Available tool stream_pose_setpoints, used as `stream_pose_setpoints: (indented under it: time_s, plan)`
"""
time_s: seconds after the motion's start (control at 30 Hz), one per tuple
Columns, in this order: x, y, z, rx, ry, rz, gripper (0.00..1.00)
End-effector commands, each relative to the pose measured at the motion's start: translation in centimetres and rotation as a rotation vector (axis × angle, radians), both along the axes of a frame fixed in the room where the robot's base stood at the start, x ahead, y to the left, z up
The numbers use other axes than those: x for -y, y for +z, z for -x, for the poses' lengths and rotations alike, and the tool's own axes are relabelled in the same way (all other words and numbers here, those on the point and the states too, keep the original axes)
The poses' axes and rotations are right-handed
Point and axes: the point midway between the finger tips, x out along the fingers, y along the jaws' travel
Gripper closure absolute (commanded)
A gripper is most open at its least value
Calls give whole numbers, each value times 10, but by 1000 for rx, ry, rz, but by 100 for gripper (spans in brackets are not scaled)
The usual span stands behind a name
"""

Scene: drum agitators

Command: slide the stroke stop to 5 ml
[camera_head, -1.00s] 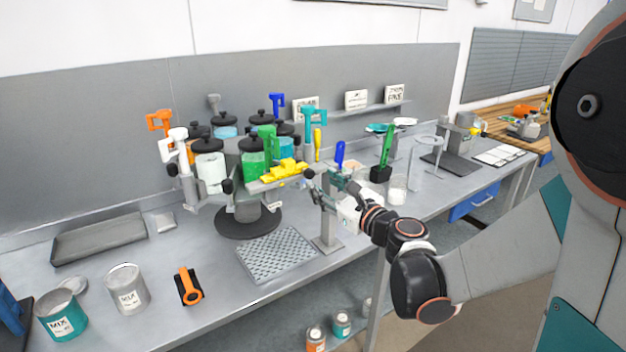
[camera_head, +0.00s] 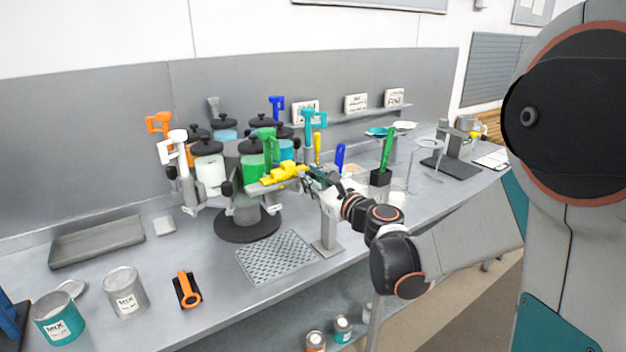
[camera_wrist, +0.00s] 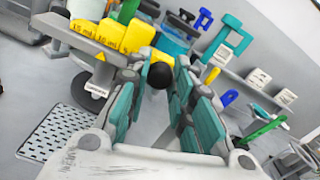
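A yellow stepped piece with small dark markings sits on a grey arm of the dispenser, in the head view (camera_head: 279,173) and at the upper left of the wrist view (camera_wrist: 112,33). The markings are too small to read surely, so I cannot tell the stop's setting. A black ball knob (camera_wrist: 160,75) shows at the yellow piece's near end, between my fingertips in the wrist view. My gripper (camera_head: 318,178) is open, its teal-padded fingers on either side of the knob's line of sight (camera_wrist: 158,80). I cannot tell whether they touch it. In the head view the knob is hidden.
The carousel of canisters (camera_head: 210,170) with coloured handles stands behind and left. A perforated tray (camera_head: 276,257) lies in front, beside a grey post (camera_head: 328,225). A green handle in a black block (camera_head: 381,177) stands to the right. The front left holds cans (camera_head: 126,292) and an orange tool (camera_head: 187,290).

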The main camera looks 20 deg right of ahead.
Motion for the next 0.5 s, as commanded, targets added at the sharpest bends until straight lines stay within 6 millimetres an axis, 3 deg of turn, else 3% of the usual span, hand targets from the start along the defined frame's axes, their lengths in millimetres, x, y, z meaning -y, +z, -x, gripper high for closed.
stream_pose_setpoints:
  time_s: [0.17, 0.4, 0.5]
  plan:
    - [-3, 0, 1, 0, 1, 0, 100]
    - [-32, 0, 10, 0, 4, 0, 100]
    - [-34, 0, 11, 0, 2, 0, 100]
